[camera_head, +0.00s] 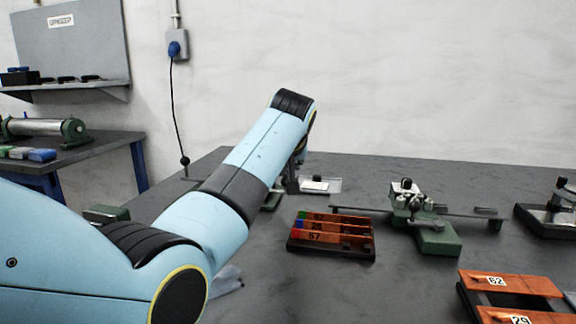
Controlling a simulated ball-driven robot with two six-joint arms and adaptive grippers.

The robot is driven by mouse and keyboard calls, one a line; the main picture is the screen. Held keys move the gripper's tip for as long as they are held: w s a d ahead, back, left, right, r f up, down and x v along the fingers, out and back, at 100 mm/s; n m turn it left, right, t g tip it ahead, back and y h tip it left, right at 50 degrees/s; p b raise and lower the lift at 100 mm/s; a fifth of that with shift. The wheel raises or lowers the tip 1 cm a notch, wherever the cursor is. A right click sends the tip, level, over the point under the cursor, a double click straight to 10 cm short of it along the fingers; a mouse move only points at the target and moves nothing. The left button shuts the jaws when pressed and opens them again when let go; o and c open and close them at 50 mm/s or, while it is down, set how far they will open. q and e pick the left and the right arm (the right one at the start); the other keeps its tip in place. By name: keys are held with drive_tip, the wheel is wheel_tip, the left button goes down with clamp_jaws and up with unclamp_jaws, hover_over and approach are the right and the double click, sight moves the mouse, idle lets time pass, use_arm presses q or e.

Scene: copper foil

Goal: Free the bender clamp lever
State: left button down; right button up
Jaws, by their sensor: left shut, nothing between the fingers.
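A small bench device (433,238) with a green base, metal fittings on top and a long flat bar across it stands on the dark table, right of centre. It looks like the bender; I cannot pick out its clamp lever for certain. My left arm reaches in from the left across the table. My left gripper (292,184) is mostly hidden behind the arm's end, low over the table's far part. It is shut and empty, well left of the device and apart from it. My right gripper is not in view.
A black rack with orange numbered slots (331,252) stands between arm and device. An orange tray (510,285) lies front right; a dark tray (545,222) with a metal tool stands at the right edge. A small white block (315,186) is near the gripper.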

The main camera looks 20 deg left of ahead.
use_arm(q)
drive_tip(key=shift+s+d+r+m+h+p, duration=0.15)
drive_tip(key=shift+s+m+h+p, duration=0.45)
drive_tip(key=shift+p, duration=1)
drive_tip(key=s+a+m+h+p, duration=0.1)
drive_tip(key=s+m+h+p, duration=0.5)
drive_tip(key=p, duration=0.5)
drive_tip(key=shift+s+m, duration=0.2)
drive_tip(key=shift+m, duration=0.9)
drive_tip(key=shift+a, duration=0.1)
